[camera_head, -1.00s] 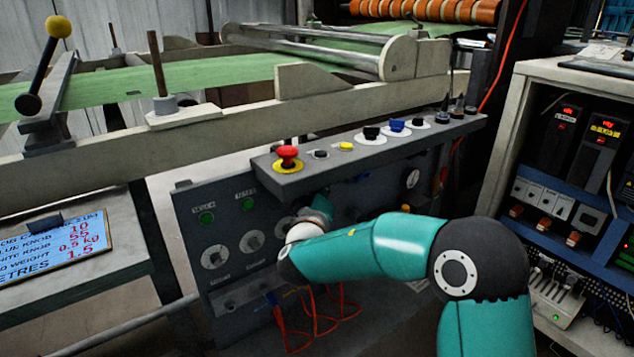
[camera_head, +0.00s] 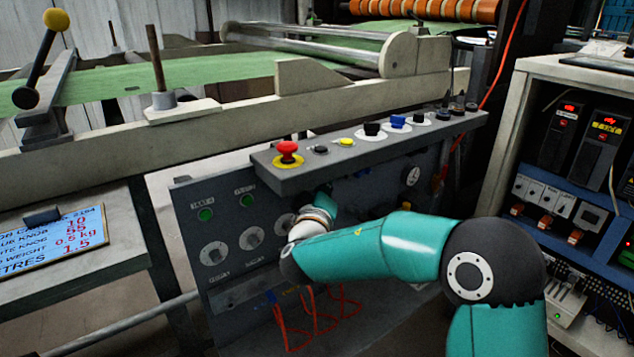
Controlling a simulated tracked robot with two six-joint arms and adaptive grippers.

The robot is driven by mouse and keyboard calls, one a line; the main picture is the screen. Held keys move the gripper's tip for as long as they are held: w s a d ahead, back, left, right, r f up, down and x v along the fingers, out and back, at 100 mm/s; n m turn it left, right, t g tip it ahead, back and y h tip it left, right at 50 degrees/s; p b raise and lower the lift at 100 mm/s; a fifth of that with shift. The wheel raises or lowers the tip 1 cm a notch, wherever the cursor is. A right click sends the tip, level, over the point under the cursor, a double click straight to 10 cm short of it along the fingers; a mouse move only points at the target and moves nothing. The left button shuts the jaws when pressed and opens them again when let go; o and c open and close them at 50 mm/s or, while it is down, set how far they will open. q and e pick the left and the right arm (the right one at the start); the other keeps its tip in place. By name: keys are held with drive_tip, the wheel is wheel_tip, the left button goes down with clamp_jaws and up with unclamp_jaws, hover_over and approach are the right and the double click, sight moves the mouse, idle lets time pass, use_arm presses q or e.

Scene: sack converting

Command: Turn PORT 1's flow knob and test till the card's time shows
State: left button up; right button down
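The grey control panel (camera_head: 190,235) stands below the machine frame. On its left part are two round knobs on white dials, a left dial knob (camera_head: 213,254) and a right dial knob (camera_head: 251,238), under two lit green lamps. Labels are too small to read, so I cannot tell which knob is PORT 1's. My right arm reaches in from the right. Its wrist is close to the panel, right of these dials, partly covering another dial (camera_head: 284,224). Its fingers are hidden or too dark to read. The card (camera_head: 60,240) lies on the left table and shows red figures, including 10 and 1.5. My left gripper is out of view.
A ledge (camera_head: 300,180) overhangs the panel with a red mushroom button (camera_head: 287,150) and several other buttons and knobs. Red cables (camera_head: 290,325) hang below the panel. An equipment rack (camera_head: 540,200) stands at the right. Green sheet (camera_head: 200,78) runs over the machine.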

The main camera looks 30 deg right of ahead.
drive_tip(key=shift+s, duration=0.4)
drive_tip(key=s+b, duration=0.4)
drive_tip(key=s, duration=0.1)
drive_tip(key=shift+d, duration=0.25)
idle(0.5)
